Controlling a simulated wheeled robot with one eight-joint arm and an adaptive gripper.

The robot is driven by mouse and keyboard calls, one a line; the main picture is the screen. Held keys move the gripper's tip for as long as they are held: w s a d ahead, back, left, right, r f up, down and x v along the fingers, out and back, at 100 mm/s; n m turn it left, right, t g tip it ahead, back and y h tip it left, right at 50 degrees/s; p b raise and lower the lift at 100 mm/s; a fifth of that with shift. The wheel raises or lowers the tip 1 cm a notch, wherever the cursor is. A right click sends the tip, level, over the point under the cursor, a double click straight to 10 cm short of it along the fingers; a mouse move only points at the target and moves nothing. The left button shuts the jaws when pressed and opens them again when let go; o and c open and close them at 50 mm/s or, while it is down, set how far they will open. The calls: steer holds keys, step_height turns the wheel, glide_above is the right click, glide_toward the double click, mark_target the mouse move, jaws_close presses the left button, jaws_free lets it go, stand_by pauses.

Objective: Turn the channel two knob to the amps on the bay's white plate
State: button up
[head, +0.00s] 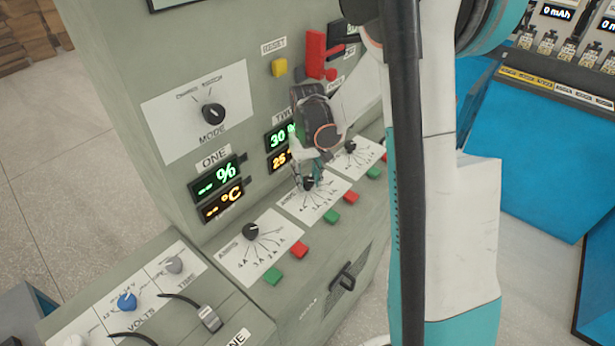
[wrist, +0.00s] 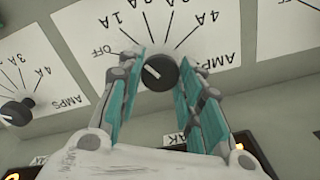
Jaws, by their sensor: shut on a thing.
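The channel two knob (wrist: 162,73) is a dark round knob on a white dial plate (wrist: 205,75), seen upside down in the wrist view. The dial has marks for OFF, 1A, 4A and partly cut-off ones between. The knob's white line slants, with its upper-left end towards OFF. My gripper (wrist: 157,84) is shut on the knob, with a teal finger on each side. In the head view my gripper (head: 312,178) is at the dial below the TWO displays, and the knob (head: 309,184) is mostly hidden. I cannot make out a bay's white plate with an amps value.
The channel one knob (head: 251,231) and another amps knob (head: 350,146) flank it. Green buttons (head: 272,276) and red buttons (head: 299,249) sit below the dials. A MODE knob (head: 213,113) is above left. A blue bay (head: 540,150) with batteries stands at right.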

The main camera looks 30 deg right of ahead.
mark_target(307, 180)
steer(key=o, duration=1.1)
steer(key=shift+c, duration=0.2)
step_height(307, 180, up, 12)
